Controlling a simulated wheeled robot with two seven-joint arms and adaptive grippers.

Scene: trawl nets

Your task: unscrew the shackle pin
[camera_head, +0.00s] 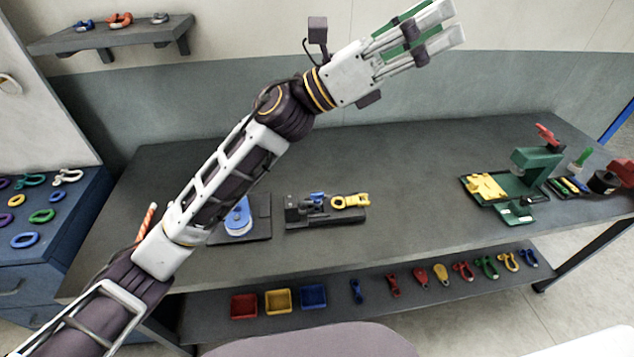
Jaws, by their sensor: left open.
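A dark vise-like fixture (300,215) stands near the front middle of the bench. A yellow shackle-like piece (350,201) lies at its right end, and a small blue part (318,198) sits beside it on the fixture. Which of these is the shackle pin is too small to tell. My left gripper (450,24) is open and empty, raised high above the back of the bench, well away from the fixture. Its arm crosses the view from the lower left. My right gripper does not show.
A blue round piece on a dark plate (262,224) is partly behind my left arm. A green press (537,165) and a yellow block (486,187) stand at the right of the bench (420,160). Bins and several shackles fill the lower shelf (350,312).

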